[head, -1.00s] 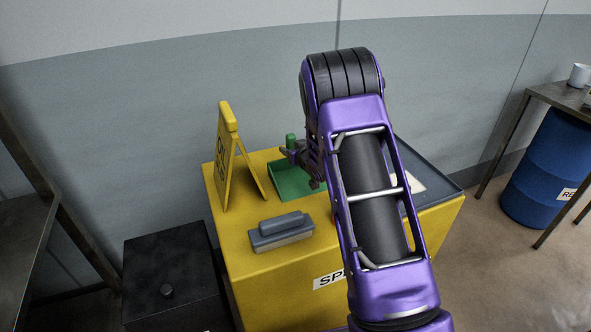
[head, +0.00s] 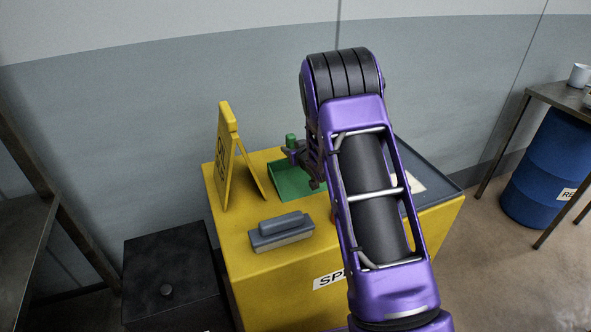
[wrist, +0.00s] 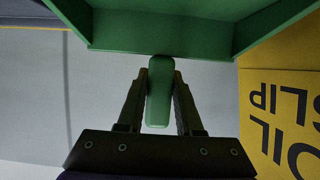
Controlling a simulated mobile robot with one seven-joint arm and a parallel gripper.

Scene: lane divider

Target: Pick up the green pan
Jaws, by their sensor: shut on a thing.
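The green pan (head: 289,184) is on top of the yellow cabinet (head: 232,243) in the head view, partly hidden by my arm. Its handle stands up at the far side (head: 291,140). In the wrist view the pan's body (wrist: 160,33) spans the top, with its handle (wrist: 159,95) between my fingers. My gripper (wrist: 160,78) is shut on the handle, one finger on each side. In the head view my gripper (head: 292,151) is mostly hidden behind my arm. I cannot tell whether the pan touches the cabinet top.
A yellow folding sign (head: 227,155) stands left of the pan. A grey-blue brush (head: 282,231) lies in front of it. A grey tray (head: 434,187) is at right behind my arm. A black box (head: 170,270) stands at lower left, a blue drum (head: 545,165) at far right.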

